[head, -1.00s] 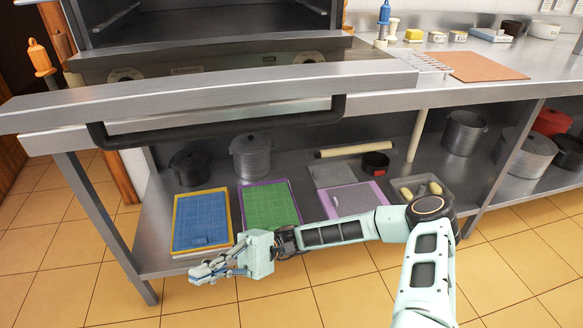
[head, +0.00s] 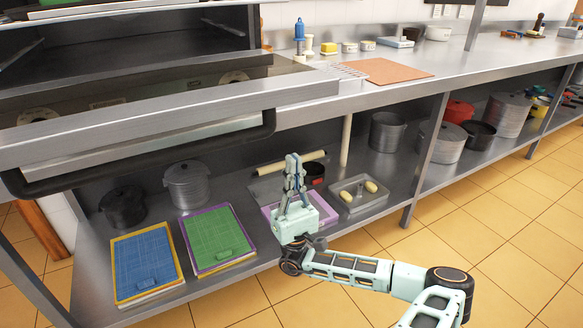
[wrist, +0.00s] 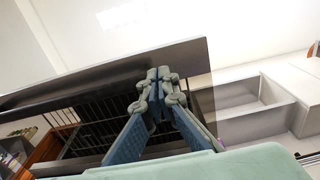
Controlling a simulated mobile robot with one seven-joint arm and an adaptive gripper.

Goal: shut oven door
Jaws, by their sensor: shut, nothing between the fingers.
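The oven door (head: 170,118) is folded down open and lies as a flat steel slab in front of the dark oven cavity (head: 130,50). Its long black bar handle (head: 150,160) hangs along the front edge. My gripper (head: 292,162) is shut and empty, with its fingers pointing up. The wrist view shows the closed fingers (wrist: 158,78) in front of a dark-edged slab that I cannot identify for sure.
The steel counter (head: 460,58) runs to the right, with a brown board (head: 395,71) on it. The lower shelf holds a blue board (head: 145,262), a green board (head: 215,238), pots (head: 188,185) and a tray (head: 358,195). The tiled floor (head: 510,230) at right is clear.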

